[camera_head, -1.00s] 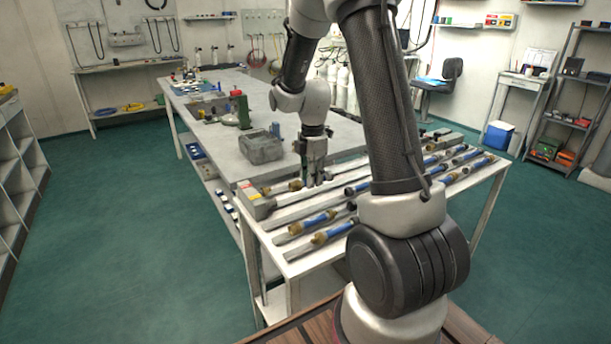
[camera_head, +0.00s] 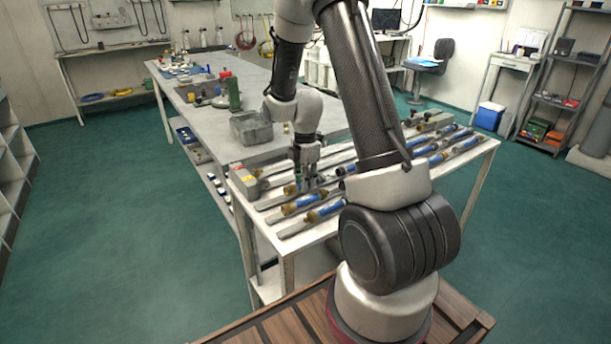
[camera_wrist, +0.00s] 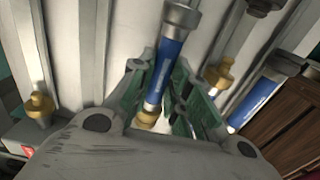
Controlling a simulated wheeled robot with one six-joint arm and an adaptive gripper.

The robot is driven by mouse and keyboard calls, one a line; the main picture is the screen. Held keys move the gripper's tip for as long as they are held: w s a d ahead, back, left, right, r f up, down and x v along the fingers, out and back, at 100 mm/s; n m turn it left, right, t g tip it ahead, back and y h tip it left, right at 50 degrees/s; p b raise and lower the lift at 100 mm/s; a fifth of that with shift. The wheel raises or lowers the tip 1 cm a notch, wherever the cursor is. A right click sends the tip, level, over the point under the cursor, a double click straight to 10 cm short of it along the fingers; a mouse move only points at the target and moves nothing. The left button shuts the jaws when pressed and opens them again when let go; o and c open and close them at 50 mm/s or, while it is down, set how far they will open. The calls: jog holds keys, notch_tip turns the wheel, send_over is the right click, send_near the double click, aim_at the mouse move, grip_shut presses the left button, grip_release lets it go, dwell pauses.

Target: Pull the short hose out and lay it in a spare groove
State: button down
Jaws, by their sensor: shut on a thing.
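My gripper (camera_head: 308,183) is low over the grooved white rack (camera_head: 262,222), near its left end. In the wrist view my green-padded fingers (camera_wrist: 160,98) are shut on a short blue hose (camera_wrist: 166,65). It has a grey collar at its far end and a brass end close to my palm. In the head view its brass end (camera_head: 290,189) shows just left of my fingers. I cannot tell whether the hose touches the rack. Other blue hoses (camera_head: 300,203) lie in grooves nearer the front; one also shows at right in the wrist view (camera_wrist: 257,96).
A grey block with a red label (camera_head: 243,183) sits at the rack's left corner. A brass fitting (camera_wrist: 40,108) is beside it. A grey bin (camera_head: 251,128) stands on the long table behind. Bare groove lengths show left of my fingers in the wrist view.

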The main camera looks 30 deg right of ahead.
jog(key=shift+f, duration=0.1)
jog(key=c, duration=1.3)
grip_release()
notch_tip(320, 180, up, 12)
jog(key=s+a+r+m+t, duration=0.1)
jog(key=s+r+m, duration=0.4)
jog(key=s, duration=0.3)
jog(key=s+a+r+m+t, duration=0.2)
jog(key=s+r+m, duration=0.3)
jog(key=s+m, duration=0.2)
jog(key=s+a+r+m+t, duration=0.1)
jog(key=s+a+r+m, duration=0.1)
jog(key=s+r+m, duration=0.4)
jog(key=shift+s+a, duration=0.2)
jog(key=shift+s, duration=1.15)
